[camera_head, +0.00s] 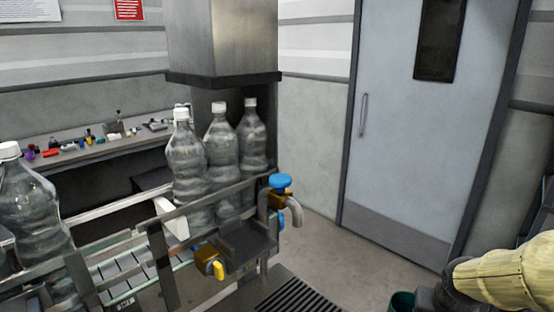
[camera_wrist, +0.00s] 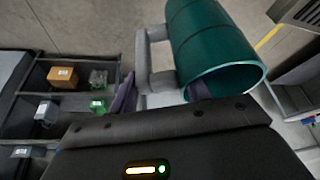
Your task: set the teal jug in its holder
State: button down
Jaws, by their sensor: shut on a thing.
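The teal jug (camera_wrist: 215,40) is large in the wrist view, tilted, with its open rim toward the lower right and a grey handle (camera_wrist: 146,60) on its left side. My gripper (camera_wrist: 160,94) is shut on the handle, one purple finger on each side of it. In the head view, only a bit of the jug (camera_head: 402,302) shows at the bottom edge, beside my dark wrist. A dark, shallow tray-like bracket (camera_head: 247,243) is fixed at the near end of the bottle line. I cannot tell whether it is the jug's holder.
Clear bottles (camera_head: 220,150) stand on the railed conveyor (camera_head: 125,275). A blue-knobbed tap (camera_head: 281,183) and a yellow-handled valve (camera_head: 215,268) stick out by the bracket. A floor grate (camera_head: 300,295) lies below. Floor before the door (camera_head: 420,130) is clear. The wrist view shows a shelf (camera_wrist: 55,105) with small boxes.

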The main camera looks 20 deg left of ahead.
jog(key=w+d+f, duration=0.1)
jog(key=d+f, duration=0.3)
jog(key=f, duration=0.5)
jog(key=w+d+f, duration=0.1)
jog(key=d+f, duration=0.4)
jog(key=f, duration=0.5)
jog(key=shift+d+f, duration=0.15)
jog(key=shift+d, duration=0.05)
